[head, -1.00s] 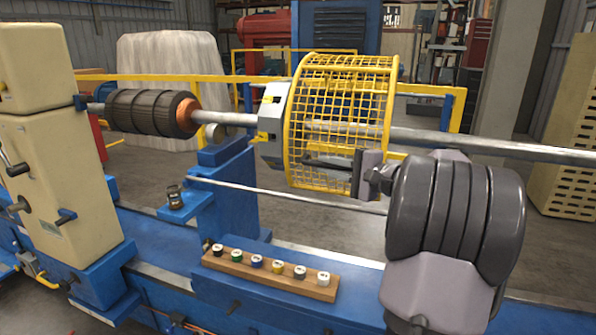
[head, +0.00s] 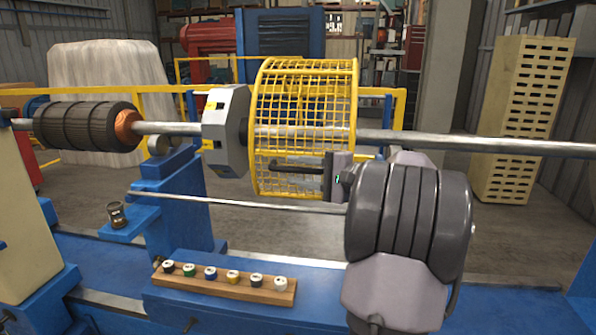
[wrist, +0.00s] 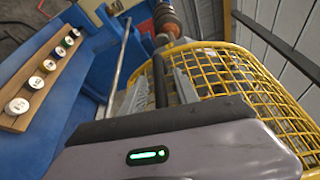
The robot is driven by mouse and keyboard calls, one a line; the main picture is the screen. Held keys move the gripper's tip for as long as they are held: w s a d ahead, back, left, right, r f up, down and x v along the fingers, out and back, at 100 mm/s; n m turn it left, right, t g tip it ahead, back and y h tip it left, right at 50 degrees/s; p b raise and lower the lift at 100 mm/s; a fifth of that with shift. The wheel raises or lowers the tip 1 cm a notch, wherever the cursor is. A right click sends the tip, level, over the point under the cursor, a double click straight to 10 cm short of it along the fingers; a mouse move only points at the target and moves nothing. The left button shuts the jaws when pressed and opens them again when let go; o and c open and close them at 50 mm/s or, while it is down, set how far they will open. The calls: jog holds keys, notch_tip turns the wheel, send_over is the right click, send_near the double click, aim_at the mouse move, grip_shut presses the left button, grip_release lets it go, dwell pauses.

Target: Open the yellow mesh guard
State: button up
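The yellow mesh guard (head: 290,95) is a round cage around the long steel shaft, in the middle of the head view. It also shows close up in the wrist view (wrist: 235,85). Its wire mesh looks closed around the shaft.
The steel shaft (head: 450,142) runs across the scene, with a dark ribbed rotor (head: 75,125) at left. A grey faceted block (head: 226,130) adjoins the guard. A wooden rack (head: 222,286) of several round-capped pots lies in front. A thin rod (head: 240,204) passes below the guard.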

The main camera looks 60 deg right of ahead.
jog(key=shift+s, duration=0.1)
jog(key=s+r+p, duration=0.1)
jog(key=s+p, duration=0.2)
jog(key=s, duration=1.4)
jog(key=shift+r, duration=0.2)
